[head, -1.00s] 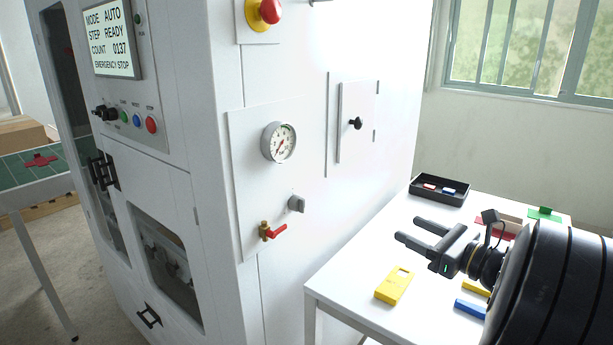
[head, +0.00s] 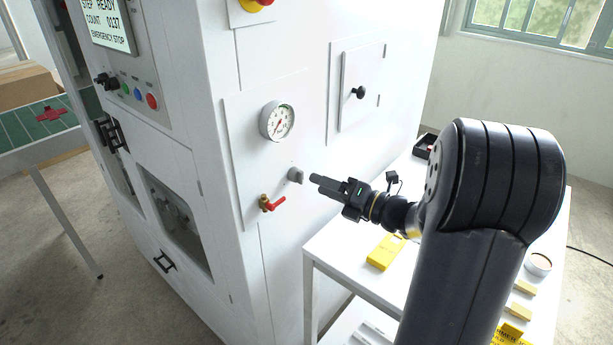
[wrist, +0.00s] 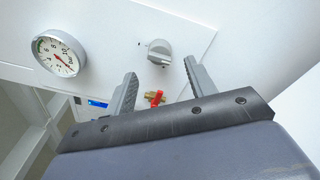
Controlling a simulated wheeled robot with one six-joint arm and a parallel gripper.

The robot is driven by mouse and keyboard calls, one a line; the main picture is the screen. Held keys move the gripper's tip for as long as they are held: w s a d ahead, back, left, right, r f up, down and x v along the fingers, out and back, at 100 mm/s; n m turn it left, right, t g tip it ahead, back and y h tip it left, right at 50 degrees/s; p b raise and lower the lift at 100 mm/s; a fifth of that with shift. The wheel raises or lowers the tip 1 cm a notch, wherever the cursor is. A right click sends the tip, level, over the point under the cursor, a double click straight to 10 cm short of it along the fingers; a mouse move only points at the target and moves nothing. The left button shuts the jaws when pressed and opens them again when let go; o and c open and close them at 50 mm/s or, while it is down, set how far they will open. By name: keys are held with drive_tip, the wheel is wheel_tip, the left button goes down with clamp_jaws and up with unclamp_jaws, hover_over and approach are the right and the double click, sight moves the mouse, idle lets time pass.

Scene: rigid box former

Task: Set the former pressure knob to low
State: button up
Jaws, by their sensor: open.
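The grey pressure knob (head: 296,175) sits on the white side panel of the machine, below the round pressure gauge (head: 277,121). It also shows in the wrist view (wrist: 159,51), ahead of the fingers and between their lines. My gripper (head: 316,181) is just right of the knob in the head view, pointing at the panel. In the wrist view the two fingers of my gripper (wrist: 160,82) are apart with nothing between them touching. The gauge shows at the upper left there (wrist: 60,54). I cannot read the knob's setting.
A red-handled brass valve (head: 271,203) is just below the knob, and in the wrist view (wrist: 156,98) it lies between the fingers' lines. A black-knobbed door (head: 361,85) is to the upper right. A white table (head: 330,262) with a yellow block (head: 385,252) stands below my arm.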

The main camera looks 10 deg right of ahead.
sight(303, 178)
drive_tip(key=shift+p+x, duration=0.35)
drive_tip(key=shift+x, duration=2.25)
drive_tip(key=shift+c, duration=0.4)
drive_tip(key=c, duration=0.9)
